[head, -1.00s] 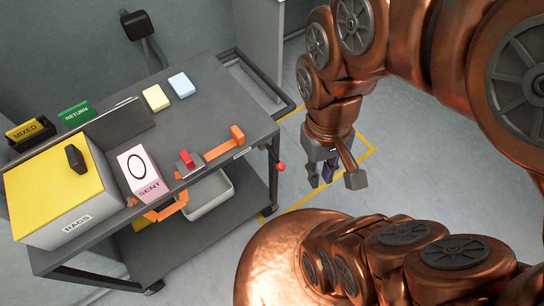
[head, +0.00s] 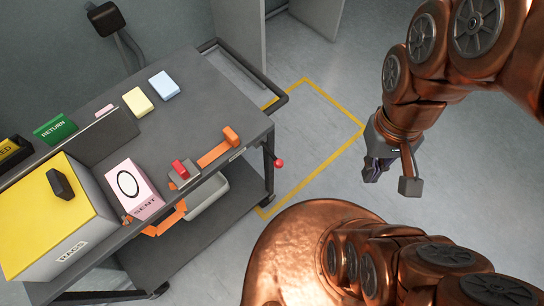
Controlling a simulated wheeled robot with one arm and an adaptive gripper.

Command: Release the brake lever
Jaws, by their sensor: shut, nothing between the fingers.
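A cart (head: 236,107) with a dark grey top stands at left. A small red ball knob (head: 279,162) sticks out at its right end near a leg, and it looks like the end of the brake lever; the rest of that lever is hard to make out. My gripper (head: 374,172) hangs over the floor to the right of the cart, well apart from the knob.
On the cart are a yellow-lidded RAGS box (head: 75,250), a pink SENT box (head: 133,190), an orange strap (head: 215,153) with a red-topped buckle (head: 182,171), and yellow (head: 138,101) and blue (head: 164,85) blocks. A black rail (head: 257,72) juts from the cart. Yellow-marked floor (head: 315,120) is clear.

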